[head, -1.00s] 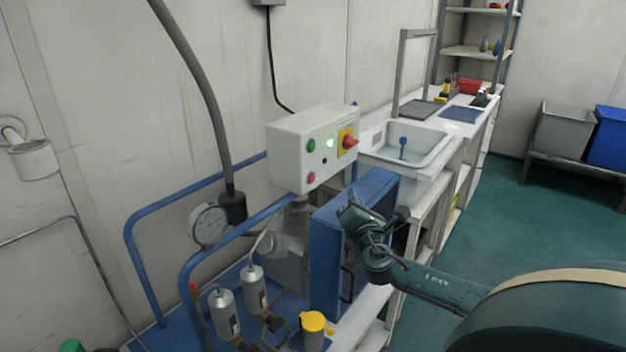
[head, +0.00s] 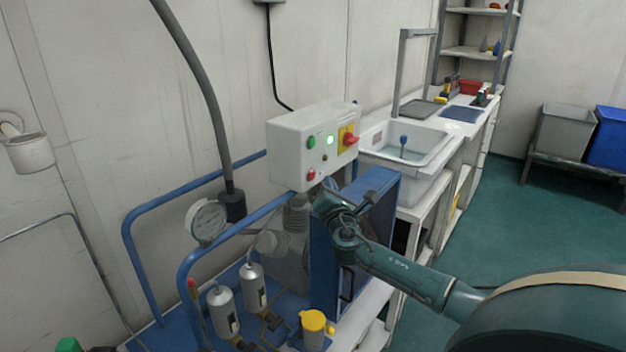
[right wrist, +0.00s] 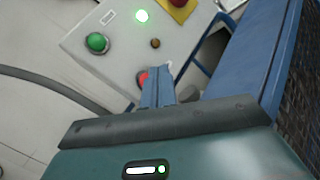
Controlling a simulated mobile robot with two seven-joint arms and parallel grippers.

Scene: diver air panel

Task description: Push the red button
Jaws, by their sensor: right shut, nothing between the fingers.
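The red button (head: 311,174) is a small round cap at the lower part of the white control box's front (head: 290,150). In the right wrist view the red button (right wrist: 143,77) shows near the middle, partly hidden. My right gripper (head: 319,193) is shut and empty, just below the red button and in front of the box's lower edge. I cannot tell whether it touches the button. My left gripper is not in view.
The box also has a green button (head: 311,142), a lit white-green lamp (head: 330,140) and a red rotary knob on a yellow plate (head: 350,137). A blue-framed unit (head: 375,210) stands below right. A pressure gauge (head: 207,220) and blue rails are at left.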

